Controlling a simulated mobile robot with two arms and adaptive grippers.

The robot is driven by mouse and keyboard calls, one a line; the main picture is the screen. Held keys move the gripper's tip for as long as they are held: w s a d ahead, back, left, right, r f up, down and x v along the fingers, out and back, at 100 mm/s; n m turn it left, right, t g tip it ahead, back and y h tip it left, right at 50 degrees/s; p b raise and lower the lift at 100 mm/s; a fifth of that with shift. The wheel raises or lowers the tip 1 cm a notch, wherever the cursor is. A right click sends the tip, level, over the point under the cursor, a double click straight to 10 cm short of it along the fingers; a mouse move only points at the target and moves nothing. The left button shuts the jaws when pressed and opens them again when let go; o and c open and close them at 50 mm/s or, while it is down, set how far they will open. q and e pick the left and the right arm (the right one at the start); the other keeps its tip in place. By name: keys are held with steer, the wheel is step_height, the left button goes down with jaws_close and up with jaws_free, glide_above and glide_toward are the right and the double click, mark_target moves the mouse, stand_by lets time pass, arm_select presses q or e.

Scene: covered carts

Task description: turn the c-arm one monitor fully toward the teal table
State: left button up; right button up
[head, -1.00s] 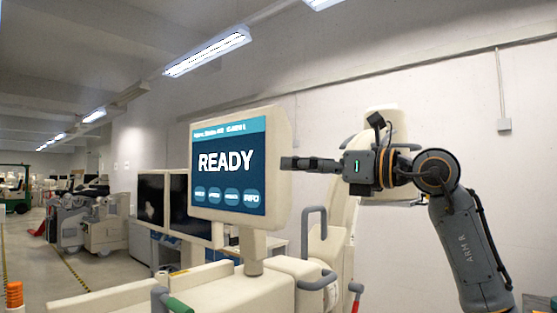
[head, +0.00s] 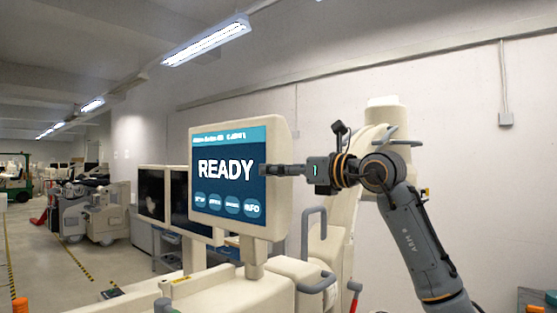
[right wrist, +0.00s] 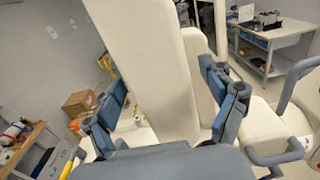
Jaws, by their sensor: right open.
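The c-arm one monitor (head: 228,222) stands upright on a short post on the cream cart (head: 240,288). Its blue READY screen faces me, angled slightly left. My right gripper (head: 275,170) reaches in from the right. One finger overlaps the screen's right edge, the other is hidden. In the right wrist view my open gripper (right wrist: 167,100) has a finger on each side of a cream slab (right wrist: 150,65), seemingly the monitor's edge. Gaps show beside it; I cannot tell whether either finger touches. My left gripper is not in view. I cannot make out the teal table.
Two dark monitors (head: 151,196) stand behind on the left. A cream column with grey-blue handles (head: 313,225) rises right of the monitor. Other carts (head: 88,208) stand farther left beside an open floor aisle (head: 40,255). The right wrist view shows a white workbench (right wrist: 280,35).

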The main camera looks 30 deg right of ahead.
steer(key=shift+w+a, duration=0.25)
steer(key=shift+w, duration=0.35)
steer(key=shift+s, duration=0.1)
steer(key=c, duration=1.7)
